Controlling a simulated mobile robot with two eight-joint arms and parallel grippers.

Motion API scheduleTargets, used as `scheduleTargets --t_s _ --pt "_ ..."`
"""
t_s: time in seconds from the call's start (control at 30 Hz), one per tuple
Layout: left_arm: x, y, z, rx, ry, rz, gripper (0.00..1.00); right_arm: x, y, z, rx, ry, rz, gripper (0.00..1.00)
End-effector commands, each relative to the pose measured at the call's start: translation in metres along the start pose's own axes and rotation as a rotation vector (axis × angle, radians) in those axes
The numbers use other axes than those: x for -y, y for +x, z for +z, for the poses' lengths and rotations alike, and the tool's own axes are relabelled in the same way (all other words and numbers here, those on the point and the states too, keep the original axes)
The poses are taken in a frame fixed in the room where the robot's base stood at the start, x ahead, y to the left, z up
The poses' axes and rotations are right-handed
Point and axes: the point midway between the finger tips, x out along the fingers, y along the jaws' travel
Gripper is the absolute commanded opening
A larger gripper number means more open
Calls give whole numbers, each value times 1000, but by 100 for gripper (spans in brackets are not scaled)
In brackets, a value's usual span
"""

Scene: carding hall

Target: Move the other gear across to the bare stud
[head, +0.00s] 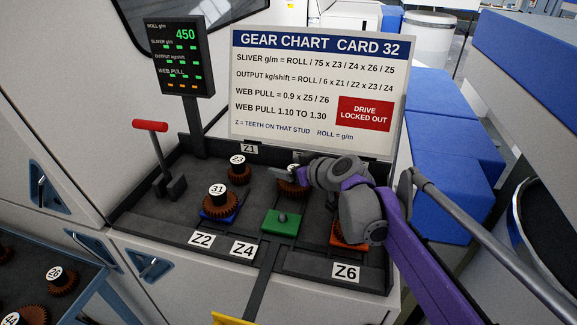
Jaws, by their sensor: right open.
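The bare stud (283,217) stands up from a green plate in the middle of the recessed gear bed. A brown gear (292,189) sits behind it, its top partly covered by my right gripper (289,173). The right gripper is open at this gear; whether its fingers touch it I cannot tell. A brown gear marked 31 (216,203) sits on a blue plate to the left. A smaller gear (239,175) sits at the back under the Z1 label. An orange plate (338,243) at the right is mostly hidden by my right arm. My left gripper is out of view.
The gear chart (318,85) stands behind the bed. A red-handled lever (152,127) and a display (180,55) are at the left. Loose gears, one marked 26 (60,283), lie on a rack at lower left. A grey rail (480,235) runs along the right.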

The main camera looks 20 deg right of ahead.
Motion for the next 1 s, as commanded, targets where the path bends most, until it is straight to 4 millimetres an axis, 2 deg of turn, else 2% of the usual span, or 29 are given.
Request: scheduleTargets --t_s 0.17,0.5,0.63,0.8,1.0 --pt "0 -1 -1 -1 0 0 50 0 -3 -7 0 0 0 85" --pt "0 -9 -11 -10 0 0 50 0 -31 -64 -1 0 0 85" --pt "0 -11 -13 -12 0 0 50 0 -39 -81 -1 0 0 85" --pt "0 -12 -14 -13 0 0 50 0 -43 -90 0 0 0 85" --pt "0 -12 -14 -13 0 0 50 0 -44 -90 0 0 0 85"
